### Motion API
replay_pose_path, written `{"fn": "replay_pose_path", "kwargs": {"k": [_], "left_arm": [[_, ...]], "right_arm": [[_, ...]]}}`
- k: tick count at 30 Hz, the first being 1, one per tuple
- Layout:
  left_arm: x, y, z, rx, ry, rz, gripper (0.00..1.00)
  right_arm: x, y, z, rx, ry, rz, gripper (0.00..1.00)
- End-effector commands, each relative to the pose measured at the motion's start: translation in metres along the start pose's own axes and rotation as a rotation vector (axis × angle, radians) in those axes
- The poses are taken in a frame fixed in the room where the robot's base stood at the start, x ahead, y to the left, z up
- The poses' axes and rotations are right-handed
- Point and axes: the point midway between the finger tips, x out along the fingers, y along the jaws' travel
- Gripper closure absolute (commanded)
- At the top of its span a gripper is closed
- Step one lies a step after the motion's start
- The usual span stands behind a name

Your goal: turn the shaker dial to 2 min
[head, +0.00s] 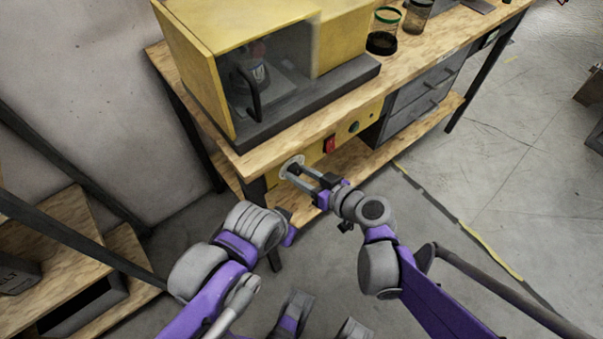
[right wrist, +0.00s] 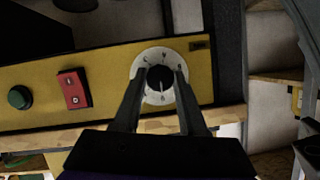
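The shaker dial is a round black knob (right wrist: 159,78) on a white numbered disc (right wrist: 154,58), set in the yellow front panel. In the right wrist view, its white pointer line points down the picture, and the markings are too small to read surely. The disc also shows in the head view (head: 291,164). My right gripper (right wrist: 161,77) is at the dial, one finger on each side of the knob, with the fingers apart. Whether they touch the knob is unclear. The yellow shaker (head: 240,24) stands on the bench. My left arm is low in the head view; its fingers do not show.
A red rocker switch (right wrist: 74,88) and a green button (right wrist: 19,97) share the panel with the dial. The wooden bench (head: 425,45) holds green-rimmed jars (head: 383,34). A wooden shelf (head: 62,225) stands at the left. The floor at the right is mostly clear.

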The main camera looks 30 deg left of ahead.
Motion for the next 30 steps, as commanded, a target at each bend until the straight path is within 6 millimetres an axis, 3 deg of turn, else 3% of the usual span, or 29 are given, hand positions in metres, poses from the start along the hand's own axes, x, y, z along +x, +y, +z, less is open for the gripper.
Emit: {"fn": "replay_pose_path", "kwargs": {"k": [1, 5, 17, 30], "left_arm": [[0.0, 0.0, 0.0, 0.0, 0.0, 0.0, 1.0], [0.0, 0.0, 0.0, 0.0, 0.0, 0.0, 1.0], [0.002, 0.0, 0.001, 0.0, -0.001, 0.0, 1.0], [0.018, 0.0, 0.007, 0.0, -0.007, 0.0, 1.0]], "right_arm": [[0.0, 0.0, 0.0, 0.0, 0.0, 0.0, 0.79], [0.0, 0.0, 0.0, 0.0, 0.0, 0.0, 1.0], [0.0, 0.001, 0.0, 0.048, 0.0, -0.019, 1.0], [0.001, 0.004, 0.002, 0.357, 0.0, -0.148, 1.0]]}}
